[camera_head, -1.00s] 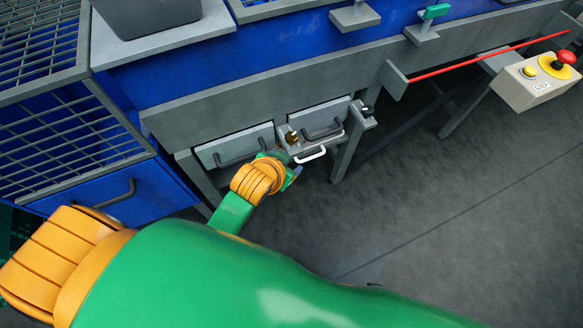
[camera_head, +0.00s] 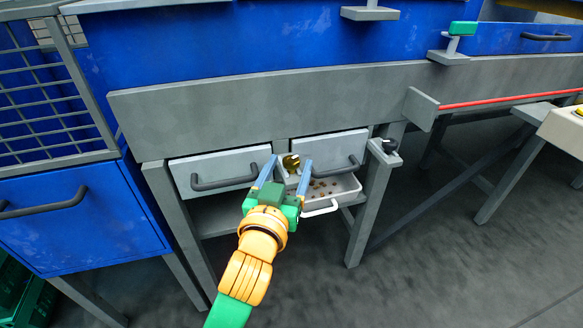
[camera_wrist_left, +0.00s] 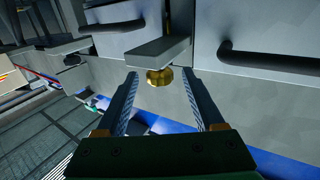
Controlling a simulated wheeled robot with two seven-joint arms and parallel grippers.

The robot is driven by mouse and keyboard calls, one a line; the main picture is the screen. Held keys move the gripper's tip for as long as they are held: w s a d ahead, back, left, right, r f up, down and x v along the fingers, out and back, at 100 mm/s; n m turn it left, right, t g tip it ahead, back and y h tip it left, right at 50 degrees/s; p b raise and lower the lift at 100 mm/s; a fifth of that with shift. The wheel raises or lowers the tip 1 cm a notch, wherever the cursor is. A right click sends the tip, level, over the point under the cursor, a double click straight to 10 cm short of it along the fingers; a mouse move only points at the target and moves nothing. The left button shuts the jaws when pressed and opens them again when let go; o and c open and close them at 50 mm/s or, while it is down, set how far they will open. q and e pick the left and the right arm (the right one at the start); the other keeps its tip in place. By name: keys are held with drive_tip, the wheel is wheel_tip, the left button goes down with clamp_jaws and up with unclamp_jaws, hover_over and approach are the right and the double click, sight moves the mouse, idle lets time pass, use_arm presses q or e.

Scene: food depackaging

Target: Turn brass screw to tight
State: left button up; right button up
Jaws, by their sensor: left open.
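The brass screw (camera_head: 291,162) is a round golden knob between the two grey drawers under the workbench. My left gripper (camera_head: 281,172) points up at it, with its two blue-grey fingers spread and the screw close to the tips. In the left wrist view the brass screw (camera_wrist_left: 160,76) sits beneath a grey plate, in the gap ahead of the open fingers (camera_wrist_left: 162,88). I cannot tell whether a finger touches it. My right gripper is not in view.
A white tray (camera_head: 338,196) with small brown bits and a white handle sits just right of the gripper. Grey drawers with dark handles (camera_head: 225,183) flank the screw. A bench leg (camera_head: 368,215) stands to the right. The floor in front is clear.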

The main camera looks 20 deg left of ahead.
sight(287, 167)
use_arm(q)
drive_tip(key=shift+w+a, duration=0.1)
drive_tip(key=shift+w, duration=1.1)
clamp_jaws()
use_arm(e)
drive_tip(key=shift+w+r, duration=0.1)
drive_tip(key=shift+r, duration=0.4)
use_arm(q)
drive_tip(key=m+h+p, duration=0.2)
drive_tip(key=h+p, duration=0.1)
drive_tip(key=h, duration=0.1)
drive_tip(key=shift+m, duration=0.4)
drive_tip(key=shift+h, duration=0.5)
unclamp_jaws()
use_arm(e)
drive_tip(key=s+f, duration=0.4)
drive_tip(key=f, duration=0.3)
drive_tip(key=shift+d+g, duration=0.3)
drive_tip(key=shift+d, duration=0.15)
use_arm(q)
drive_tip(key=shift+s, duration=0.1)
drive_tip(key=p+v, duration=0.1)
drive_tip(key=v, duration=0.6)
drive_tip(key=shift+r, duration=0.1)
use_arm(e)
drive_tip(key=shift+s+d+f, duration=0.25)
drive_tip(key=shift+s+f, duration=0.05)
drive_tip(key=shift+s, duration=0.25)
